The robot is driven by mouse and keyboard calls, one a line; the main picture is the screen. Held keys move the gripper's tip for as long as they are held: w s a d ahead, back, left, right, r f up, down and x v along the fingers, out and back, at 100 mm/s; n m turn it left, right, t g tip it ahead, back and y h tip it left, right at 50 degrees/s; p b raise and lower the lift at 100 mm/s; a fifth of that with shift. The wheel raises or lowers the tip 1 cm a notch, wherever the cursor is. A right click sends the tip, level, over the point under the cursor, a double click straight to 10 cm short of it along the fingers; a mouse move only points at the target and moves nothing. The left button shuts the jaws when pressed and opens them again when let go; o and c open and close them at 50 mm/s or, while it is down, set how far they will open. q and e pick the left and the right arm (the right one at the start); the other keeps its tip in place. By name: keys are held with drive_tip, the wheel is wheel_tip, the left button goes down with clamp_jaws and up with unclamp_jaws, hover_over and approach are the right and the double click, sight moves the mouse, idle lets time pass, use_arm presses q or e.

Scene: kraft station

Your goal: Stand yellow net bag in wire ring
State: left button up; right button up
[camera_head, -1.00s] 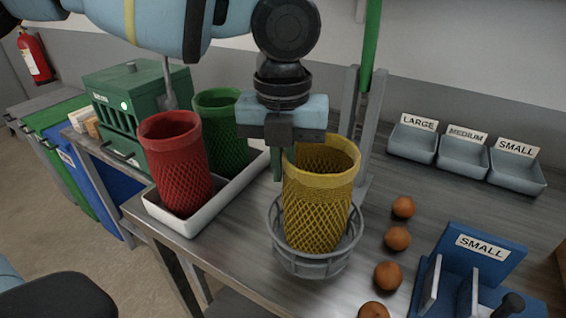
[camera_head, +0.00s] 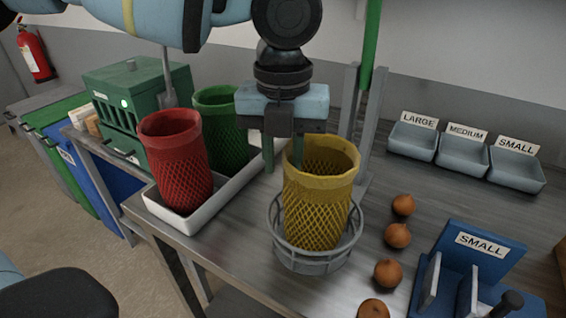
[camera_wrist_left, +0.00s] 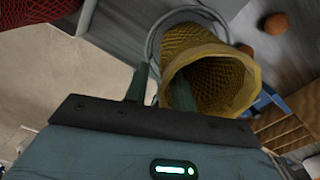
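The yellow net bag (camera_head: 318,205) stands roughly upright, open mouth up, with its lower part inside the grey wire ring (camera_head: 318,262) on the bench. In the left wrist view, the yellow bag (camera_wrist_left: 215,72) shows its open mouth, with the ring (camera_wrist_left: 153,42) behind it. My left gripper (camera_head: 283,155) is above the bag's left rim, its two green fingers spread apart. In the left wrist view, one finger of the left gripper (camera_wrist_left: 160,88) is outside the bag and the other overlaps its mouth; the rim lies between them with a gap. My right gripper is out of view.
A red net bag (camera_head: 176,165) and a green net bag (camera_head: 220,130) stand in a white tray (camera_head: 190,226) to the left. Several onions (camera_head: 388,273) lie right of the ring, near a blue SMALL fixture (camera_head: 482,250). Grey posts (camera_head: 350,110) stand behind the bag.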

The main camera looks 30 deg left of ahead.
use_arm(q)
wheel_tip(320, 180, up, 11)
drive_tip(key=p, duration=0.1)
idle(0.7)
